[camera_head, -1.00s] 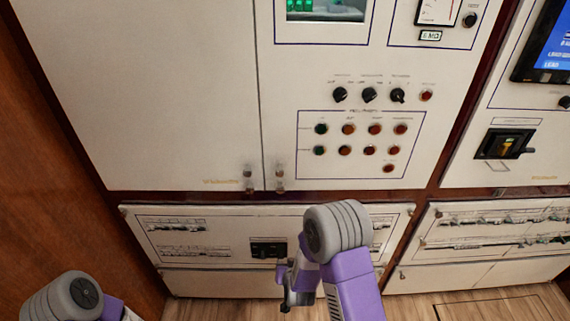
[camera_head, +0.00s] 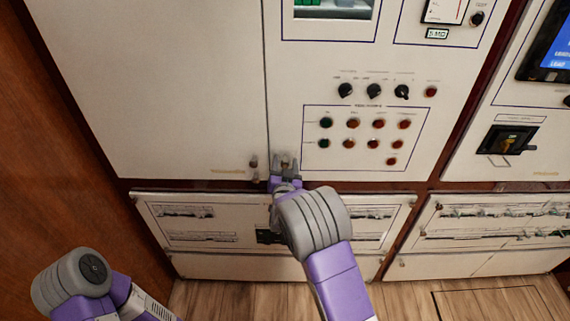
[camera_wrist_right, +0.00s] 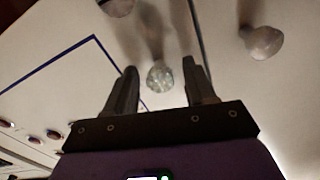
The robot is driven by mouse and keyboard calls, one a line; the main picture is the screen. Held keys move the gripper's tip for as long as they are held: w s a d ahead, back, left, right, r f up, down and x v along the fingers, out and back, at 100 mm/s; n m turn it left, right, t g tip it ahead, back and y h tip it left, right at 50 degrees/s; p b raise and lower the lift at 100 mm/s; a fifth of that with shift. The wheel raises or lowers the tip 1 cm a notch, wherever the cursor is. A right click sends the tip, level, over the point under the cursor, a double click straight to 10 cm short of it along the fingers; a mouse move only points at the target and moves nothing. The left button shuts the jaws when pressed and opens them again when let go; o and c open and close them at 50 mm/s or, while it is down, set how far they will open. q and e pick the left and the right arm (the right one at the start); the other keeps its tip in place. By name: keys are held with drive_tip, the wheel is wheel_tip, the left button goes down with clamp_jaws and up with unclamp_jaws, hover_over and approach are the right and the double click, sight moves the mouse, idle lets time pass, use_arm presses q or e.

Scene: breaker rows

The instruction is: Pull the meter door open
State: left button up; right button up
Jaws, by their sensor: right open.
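The meter door (camera_head: 420,105) is the white right-hand panel with a meter (camera_head: 446,10), black knobs and coloured buttons. It stands shut beside the plain left door (camera_head: 160,90), with a thin seam between them. My right gripper (camera_head: 286,166) is open at the small knob at the lower left corner of the meter door. In the right wrist view, that round, clear knob (camera_wrist_right: 160,77) lies between the spread fingertips of the gripper (camera_wrist_right: 160,82), with gaps on both sides. Of my left arm only a link shows at the lower left; its gripper is out of view.
Another knob (camera_head: 254,163) sits across the seam on the left door; it also shows in the right wrist view (camera_wrist_right: 262,42). Low drawer-like panels (camera_head: 170,212) run below the doors. A brown wooden wall (camera_head: 50,130) stands at the left. The wooden floor (camera_head: 410,300) is clear.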

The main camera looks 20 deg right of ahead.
drive_tip(key=shift+w, duration=0.25)
clamp_jaws()
idle(0.3)
